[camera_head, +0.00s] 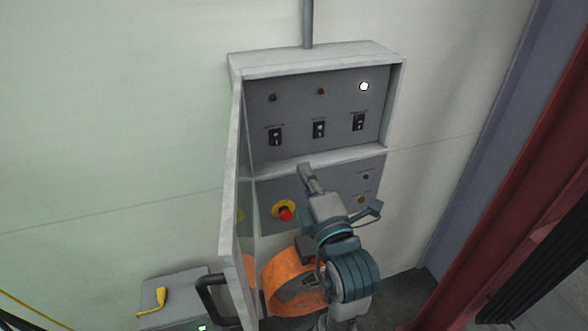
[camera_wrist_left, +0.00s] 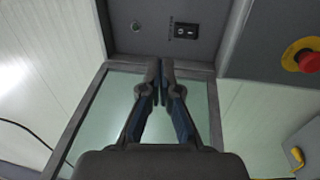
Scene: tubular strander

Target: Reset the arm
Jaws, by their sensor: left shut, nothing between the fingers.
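My left gripper (camera_head: 308,178) is in front of the control cabinet (camera_head: 316,58), just below its switch panel, with its arm coming from below. In the left wrist view the gripper (camera_wrist_left: 160,66) has its fingertips together with nothing between them. It points at the panel's lower edge, apart from the switches as far as I can tell. The panel carries a left switch (camera_head: 275,137), a middle switch (camera_head: 319,129) and a right switch (camera_head: 358,122). A lamp (camera_head: 364,86) at the upper right glows white. My right gripper is not in view.
The cabinet door (camera_head: 234,190) stands open on the left. A red emergency button (camera_head: 285,213) on a yellow ring sits below the panel. A grey box (camera_head: 170,290) with a yellow handle (camera_head: 155,301) is at the lower left. A red beam (camera_head: 500,190) stands at right.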

